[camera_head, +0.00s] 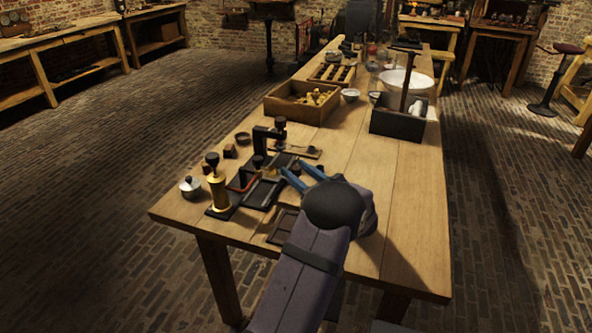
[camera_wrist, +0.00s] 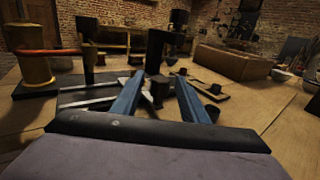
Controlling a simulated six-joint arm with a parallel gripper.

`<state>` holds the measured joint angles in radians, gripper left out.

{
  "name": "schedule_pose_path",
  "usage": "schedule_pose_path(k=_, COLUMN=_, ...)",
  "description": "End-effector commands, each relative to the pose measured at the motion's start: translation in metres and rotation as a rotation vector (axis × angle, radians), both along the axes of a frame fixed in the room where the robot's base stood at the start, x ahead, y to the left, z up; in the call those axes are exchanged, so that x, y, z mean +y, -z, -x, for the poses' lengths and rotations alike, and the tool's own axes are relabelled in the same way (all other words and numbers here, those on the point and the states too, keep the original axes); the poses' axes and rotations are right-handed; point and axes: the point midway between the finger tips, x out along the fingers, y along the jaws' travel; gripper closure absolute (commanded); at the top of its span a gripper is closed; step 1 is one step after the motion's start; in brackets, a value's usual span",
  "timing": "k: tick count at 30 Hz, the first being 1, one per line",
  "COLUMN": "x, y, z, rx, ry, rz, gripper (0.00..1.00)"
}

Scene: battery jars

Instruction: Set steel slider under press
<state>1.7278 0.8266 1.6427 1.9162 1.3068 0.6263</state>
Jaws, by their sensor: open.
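My gripper (camera_head: 292,170) is open, its two blue fingers low over the black fixture on the workbench; it also shows in the wrist view (camera_wrist: 158,78). A black press frame (camera_head: 262,133) with a round knob stands just beyond the fingers; its dark post rises ahead in the wrist view (camera_wrist: 154,52). A dark cylinder (camera_wrist: 159,92) appears between or just past the fingers; I cannot tell if they touch it. Pale steel strips (camera_wrist: 85,101) lie left of the fingers, on the black base (camera_head: 262,193). I cannot tell for sure which piece is the slider.
A wooden box (camera_head: 290,108) and a dark caddy (camera_head: 388,123) stand farther back. A shallow dark tray (camera_head: 283,226) lies near the arm. The bench's right side is clear.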

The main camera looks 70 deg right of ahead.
Motion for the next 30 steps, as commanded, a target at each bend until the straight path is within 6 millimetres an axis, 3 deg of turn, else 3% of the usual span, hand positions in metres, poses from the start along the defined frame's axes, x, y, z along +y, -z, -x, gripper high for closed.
schedule_pose_path(k=11, x=-0.004, y=0.0, z=-0.006, rx=-0.001, ry=0.0, rz=0.001, gripper=0.6)
schedule_pose_path(k=12, x=-0.004, y=0.0, z=-0.006, rx=-0.001, ry=0.0, rz=0.001, gripper=0.62)
schedule_pose_path(k=17, x=-0.004, y=0.0, z=-0.006, rx=-0.001, ry=0.0, rz=0.001, gripper=1.0)
schedule_pose_path(k=23, x=-0.006, y=0.0, z=-0.006, rx=-0.001, ry=0.0, rz=0.001, gripper=1.0)
schedule_pose_path(k=30, x=-0.031, y=0.003, z=-0.006, rx=0.001, ry=-0.001, rz=0.003, gripper=1.0)
